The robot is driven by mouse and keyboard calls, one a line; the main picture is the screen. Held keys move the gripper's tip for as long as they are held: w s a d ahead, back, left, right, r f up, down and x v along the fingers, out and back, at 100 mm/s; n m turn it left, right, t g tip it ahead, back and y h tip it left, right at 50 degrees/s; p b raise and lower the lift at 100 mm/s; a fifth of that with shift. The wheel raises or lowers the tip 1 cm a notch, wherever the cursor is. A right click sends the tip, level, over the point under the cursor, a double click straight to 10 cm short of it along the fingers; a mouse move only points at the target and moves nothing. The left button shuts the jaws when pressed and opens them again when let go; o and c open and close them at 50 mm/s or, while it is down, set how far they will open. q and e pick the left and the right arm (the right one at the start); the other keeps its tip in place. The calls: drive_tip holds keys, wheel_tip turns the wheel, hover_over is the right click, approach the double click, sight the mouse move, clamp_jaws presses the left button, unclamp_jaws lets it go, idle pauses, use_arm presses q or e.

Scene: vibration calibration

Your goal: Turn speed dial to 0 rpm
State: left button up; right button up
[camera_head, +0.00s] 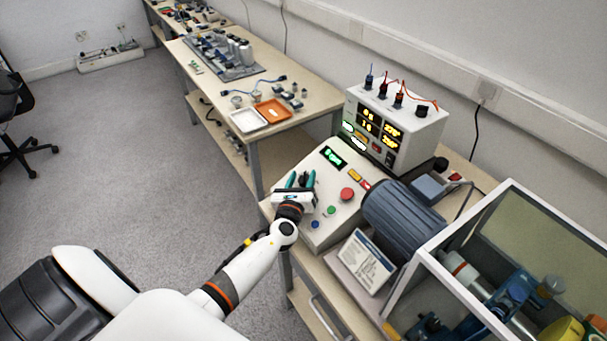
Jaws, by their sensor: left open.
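The control box (333,222) stands on the bench with a sloped front panel. It has a small green-lit display (333,157), a red mushroom button (347,194) and small green and blue buttons. My left gripper (301,180) is over the upper left part of this panel, its teal-tipped fingers apart. I cannot tell whether the fingers touch anything. My right gripper is not in view.
A white instrument (408,155) with lit readouts and cables stands behind the panel. A blue-grey motor (403,219) and a framed clear enclosure (425,258) are to the right. A printed card (366,262) stands in front of the motor. Another table with trays is behind.

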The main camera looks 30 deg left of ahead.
use_arm(q)
drive_tip(key=shift+x, duration=0.85)
drive_tip(key=shift+c, duration=0.4)
drive_tip(key=c, duration=0.9)
drive_tip(key=shift+s+f, duration=0.1)
clamp_jaws()
